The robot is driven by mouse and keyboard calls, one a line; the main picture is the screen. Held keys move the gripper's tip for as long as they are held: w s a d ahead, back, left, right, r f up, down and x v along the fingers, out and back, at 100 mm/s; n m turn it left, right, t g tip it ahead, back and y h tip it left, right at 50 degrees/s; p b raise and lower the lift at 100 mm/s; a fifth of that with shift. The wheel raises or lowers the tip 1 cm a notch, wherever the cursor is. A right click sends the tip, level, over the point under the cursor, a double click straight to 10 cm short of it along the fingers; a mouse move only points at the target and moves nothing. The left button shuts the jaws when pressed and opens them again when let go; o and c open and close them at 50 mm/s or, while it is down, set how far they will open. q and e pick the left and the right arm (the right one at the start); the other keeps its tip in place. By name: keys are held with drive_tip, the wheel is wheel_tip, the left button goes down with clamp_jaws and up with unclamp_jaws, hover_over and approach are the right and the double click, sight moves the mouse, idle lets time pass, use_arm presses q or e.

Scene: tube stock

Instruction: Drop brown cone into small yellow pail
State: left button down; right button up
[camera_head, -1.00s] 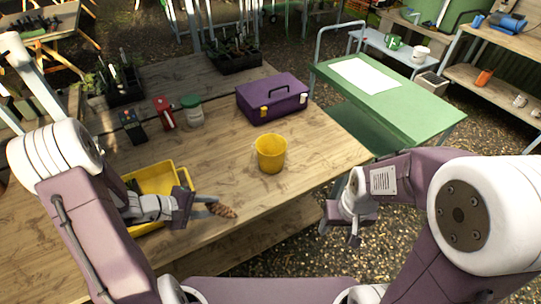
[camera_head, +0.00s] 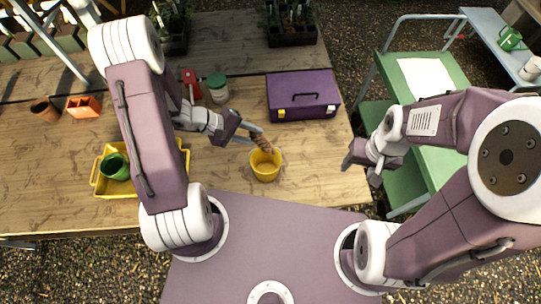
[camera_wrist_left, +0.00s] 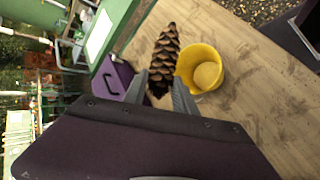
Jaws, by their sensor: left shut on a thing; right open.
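The brown cone (camera_head: 262,141) is held between the fingers of my left gripper (camera_head: 254,136). It also shows upright between the fingertips in the left wrist view (camera_wrist_left: 163,58). The small yellow pail (camera_head: 265,166) stands upright on the wooden table. In the head view the cone's lower end overlaps the pail's far rim; in the left wrist view the pail (camera_wrist_left: 201,69) is just right of the cone. I cannot tell how high the cone is above the rim. My right gripper (camera_head: 362,168) is open and empty, to the right of the table's edge.
A purple toolbox (camera_head: 303,96) stands behind the pail. A yellow tray (camera_head: 108,186) holding a green pot (camera_head: 116,167) is at the left. A jar with a green lid (camera_head: 217,88) is behind my left gripper. A green cart (camera_head: 418,85) stands right.

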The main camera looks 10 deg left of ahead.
use_arm(q)
drive_tip(key=shift+s+a+r, duration=0.25)
drive_tip(key=shift+s, duration=0.1)
drive_tip(key=shift+s+a+f, duration=0.1)
drive_tip(key=shift+s+a, duration=0.05)
drive_tip(key=f+b, duration=0.1)
drive_tip(key=f, duration=0.1)
drive_tip(key=f+b, duration=0.1)
drive_tip(key=f, duration=0.1)
drive_tip(key=f+b, duration=0.1)
drive_tip(key=f, duration=0.1)
drive_tip(key=shift+w+d, duration=0.2)
drive_tip(key=shift+w, duration=0.05)
use_arm(e)
drive_tip(key=f, duration=0.2)
drive_tip(key=shift+s+a+f, duration=0.25)
drive_tip(key=shift+f, duration=0.15)
use_arm(q)
drive_tip(key=shift+w+d, duration=0.1)
use_arm(e)
drive_tip(key=shift+d, duration=0.1)
use_arm(q)
drive_tip(key=c, duration=0.9)
unclamp_jaws()
